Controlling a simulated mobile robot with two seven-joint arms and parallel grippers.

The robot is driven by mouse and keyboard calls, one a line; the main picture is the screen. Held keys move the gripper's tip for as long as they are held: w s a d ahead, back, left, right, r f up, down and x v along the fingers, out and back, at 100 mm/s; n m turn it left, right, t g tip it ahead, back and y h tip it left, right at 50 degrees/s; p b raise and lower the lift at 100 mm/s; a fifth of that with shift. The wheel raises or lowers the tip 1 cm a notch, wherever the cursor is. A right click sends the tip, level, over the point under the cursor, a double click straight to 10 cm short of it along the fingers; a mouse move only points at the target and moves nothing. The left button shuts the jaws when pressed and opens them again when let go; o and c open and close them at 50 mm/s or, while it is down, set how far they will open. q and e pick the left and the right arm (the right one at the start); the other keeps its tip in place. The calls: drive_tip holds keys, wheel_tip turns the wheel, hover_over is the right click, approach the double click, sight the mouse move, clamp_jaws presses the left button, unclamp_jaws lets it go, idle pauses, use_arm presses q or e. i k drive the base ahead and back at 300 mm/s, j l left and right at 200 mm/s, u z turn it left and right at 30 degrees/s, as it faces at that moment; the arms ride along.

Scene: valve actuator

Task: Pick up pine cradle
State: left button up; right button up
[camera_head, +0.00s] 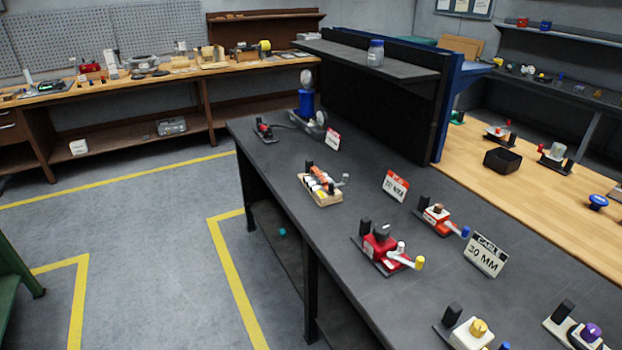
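A pale wooden cradle, which looks like the pine cradle (327,201), sits on the dark workbench (305,215) left of the middle. It bears several small parts in white, orange and black, and these hide much of its top. Neither of my grippers is in view, so nothing is seen near or touching the cradle.
A red valve actuator (379,249) stands on the bench right of the cradle, with an orange-and-white one (438,217) behind it. Sign cards (396,186) stand nearby. A raised dark shelf (345,53) overhangs the back. Open floor (160,240) lies left of the bench.

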sight(309, 179)
drive_tip(key=i+j, duration=1.7)
drive_tip(key=j, duration=0.2)
drive_tip(key=i+j, duration=0.85)
drive_tip(key=z, duration=0.4)
drive_tip(key=i+j+z, duration=0.1)
drive_tip(key=z, duration=0.3)
drive_tip(key=i+z, duration=0.1)
drive_tip(key=z, duration=0.3)
drive_tip(key=j+z, duration=0.15)
drive_tip(key=z, duration=0.2)
drive_tip(key=i+l+z, duration=0.1)
drive_tip(key=i+z, duration=0.35)
drive_tip(key=k, duration=0.05)
